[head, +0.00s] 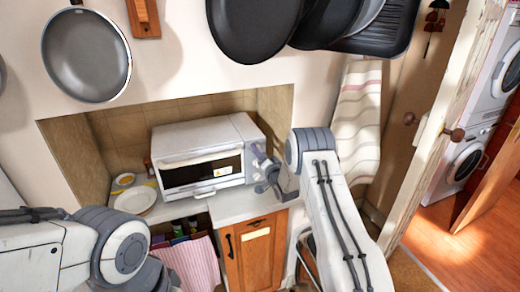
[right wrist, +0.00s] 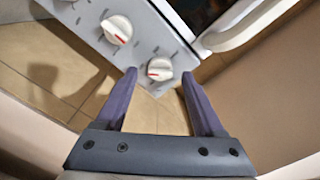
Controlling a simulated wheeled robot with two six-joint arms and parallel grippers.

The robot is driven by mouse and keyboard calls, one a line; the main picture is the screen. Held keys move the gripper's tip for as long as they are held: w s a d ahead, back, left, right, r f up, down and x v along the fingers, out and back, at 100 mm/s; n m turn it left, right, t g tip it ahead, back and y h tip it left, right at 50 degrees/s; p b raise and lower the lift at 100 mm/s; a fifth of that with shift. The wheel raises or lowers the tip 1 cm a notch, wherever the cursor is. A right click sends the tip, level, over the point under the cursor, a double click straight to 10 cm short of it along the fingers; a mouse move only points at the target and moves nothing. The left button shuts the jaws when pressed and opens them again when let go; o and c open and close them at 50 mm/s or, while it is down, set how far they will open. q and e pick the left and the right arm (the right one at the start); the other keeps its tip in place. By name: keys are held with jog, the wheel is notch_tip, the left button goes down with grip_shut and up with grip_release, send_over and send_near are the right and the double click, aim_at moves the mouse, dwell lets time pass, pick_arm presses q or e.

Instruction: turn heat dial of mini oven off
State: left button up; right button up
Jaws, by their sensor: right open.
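The white mini oven (head: 200,135) stands on the counter in the niche, its door shut. Its control panel (right wrist: 88,18) shows in the right wrist view with two white dials in clear sight. The nearer dial (right wrist: 159,69) lies between my right fingertips, its red mark toward the left. The other dial (right wrist: 117,29) is farther up, its red mark toward the lower right. I cannot tell which is the heat dial. My right gripper (right wrist: 158,76) is open; contact with the dial is unclear. In the head view the right gripper (head: 259,170) is at the oven's right front. My left gripper is out of view.
A plate (head: 135,200) and small yellow items lie left of the oven. Pans (head: 86,56) hang on the wall above. The counter (head: 236,206) has little free room in front of the oven. A striped cloth (head: 357,120) hangs at the right.

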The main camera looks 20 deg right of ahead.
jog(key=shift+w, duration=0.5)
grip_shut()
jog(key=shift+a+n+b, duration=0.15)
jog(key=shift+n+b, duration=6.85)
jog(key=shift+b, duration=2.25)
jog(key=shift+a+n+b, duration=0.1)
jog(key=shift+n+b, duration=6.9)
jog(key=shift+b, duration=2.2)
